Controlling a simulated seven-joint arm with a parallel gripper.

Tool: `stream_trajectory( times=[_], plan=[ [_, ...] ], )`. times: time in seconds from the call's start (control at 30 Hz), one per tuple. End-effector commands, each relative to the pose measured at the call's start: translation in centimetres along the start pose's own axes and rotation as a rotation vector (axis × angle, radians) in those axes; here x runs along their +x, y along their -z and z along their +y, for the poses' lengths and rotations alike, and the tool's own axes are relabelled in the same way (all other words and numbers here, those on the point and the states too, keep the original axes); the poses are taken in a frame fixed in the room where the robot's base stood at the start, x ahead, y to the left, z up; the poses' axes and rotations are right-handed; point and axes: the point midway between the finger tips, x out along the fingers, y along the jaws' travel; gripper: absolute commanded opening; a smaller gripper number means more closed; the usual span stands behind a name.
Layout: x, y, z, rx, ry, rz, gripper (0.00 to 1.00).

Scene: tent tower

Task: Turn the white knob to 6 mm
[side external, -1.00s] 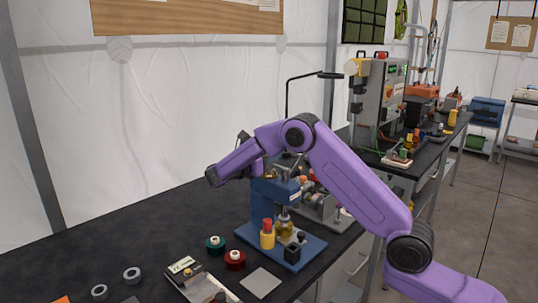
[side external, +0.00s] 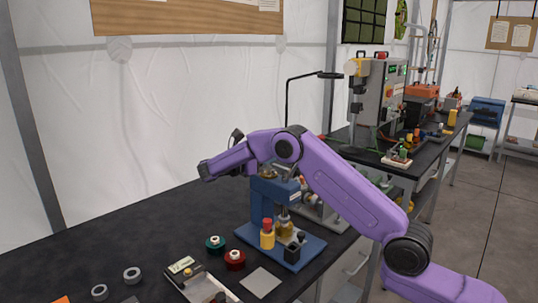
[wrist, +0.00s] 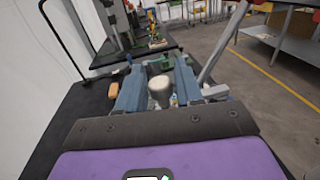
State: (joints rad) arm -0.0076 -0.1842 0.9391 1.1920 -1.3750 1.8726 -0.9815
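In the wrist view, a pale white, rounded knob (wrist: 160,88) sits between the two blue-grey fingers of my gripper (wrist: 161,78). The fingers are apart, with one on each side of the knob. I cannot tell whether they touch it. In the side view, a blue press-like device (side external: 268,190) stands on a blue base on the dark bench, below my purple arm. No scale or millimetre reading can be made out.
A yellow bottle with a red top (side external: 267,235) stands on the device's base. A green spool (side external: 215,244) and a red spool (side external: 235,260) lie to its left, with grey rings (side external: 132,274) farther left. A thin black lamp arm (side external: 288,105) rises behind.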

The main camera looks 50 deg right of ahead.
Motion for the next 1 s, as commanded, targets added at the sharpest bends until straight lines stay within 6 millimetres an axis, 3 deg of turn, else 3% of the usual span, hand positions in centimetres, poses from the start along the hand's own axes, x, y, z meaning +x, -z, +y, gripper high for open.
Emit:
stream_trajectory(
  times=[0.47,1.0],
  plan=[
    [-1.0,0.0,0.1,0.001,-0.004,0.001,0.5],
    [-10.2,0.1,0.0,0.001,-0.002,0.001,0.5]
  ],
)
